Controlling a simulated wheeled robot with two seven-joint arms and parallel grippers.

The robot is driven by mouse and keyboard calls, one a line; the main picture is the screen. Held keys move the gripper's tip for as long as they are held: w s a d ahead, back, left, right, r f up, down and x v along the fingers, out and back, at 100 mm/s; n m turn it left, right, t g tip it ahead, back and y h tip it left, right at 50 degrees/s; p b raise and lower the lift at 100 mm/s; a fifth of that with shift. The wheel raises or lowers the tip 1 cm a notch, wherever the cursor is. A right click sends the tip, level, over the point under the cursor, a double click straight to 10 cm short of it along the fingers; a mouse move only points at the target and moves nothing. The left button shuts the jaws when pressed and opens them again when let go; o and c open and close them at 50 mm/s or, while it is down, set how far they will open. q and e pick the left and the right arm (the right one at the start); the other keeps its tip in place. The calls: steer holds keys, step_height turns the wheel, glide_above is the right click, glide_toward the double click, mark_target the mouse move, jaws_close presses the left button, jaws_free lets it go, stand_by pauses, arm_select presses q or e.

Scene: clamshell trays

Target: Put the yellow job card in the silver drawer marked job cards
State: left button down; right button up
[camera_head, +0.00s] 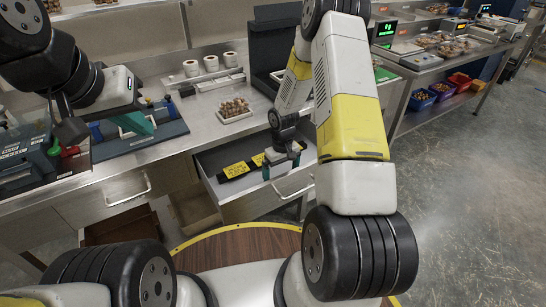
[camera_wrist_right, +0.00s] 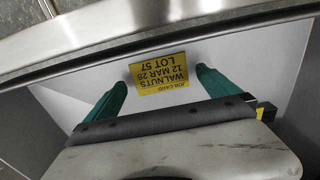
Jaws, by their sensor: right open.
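The yellow job card (camera_wrist_right: 158,74) lies flat on the pale drawer floor in the right wrist view, its printing upside down: walnuts, 12 Mar 28, lot 57. My right gripper (camera_wrist_right: 161,82) is open, with its green fingertips on either side of the card and nothing clearly gripped. In the head view this gripper (camera_head: 281,168) reaches down inside the pulled-out silver drawer (camera_head: 246,209).
The steel bench (camera_head: 180,100) holds a tray of walnuts (camera_head: 235,108), white rolls (camera_head: 211,63) and a blue tray (camera_head: 150,135). Another closed drawer (camera_head: 125,195) is at the left. A side bench with scales and bins (camera_head: 440,88) stands at the right; open floor lies in front of it.

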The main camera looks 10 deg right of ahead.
step_height(320, 180, up, 22)
steer(key=s+t, duration=0.1)
steer(key=s, duration=0.1)
steer(key=s+a+r+m+t+y, duration=0.2)
steer(key=s+r+t, duration=0.3)
steer(key=s+r, duration=1.4)
steer(key=shift+s+a+r+m, duration=0.15)
steer(key=shift+s+a+m, duration=0.2)
steer(key=shift+s+m, duration=0.5)
steer(key=shift+s, duration=0.15)
steer(key=shift+c, duration=0.4)
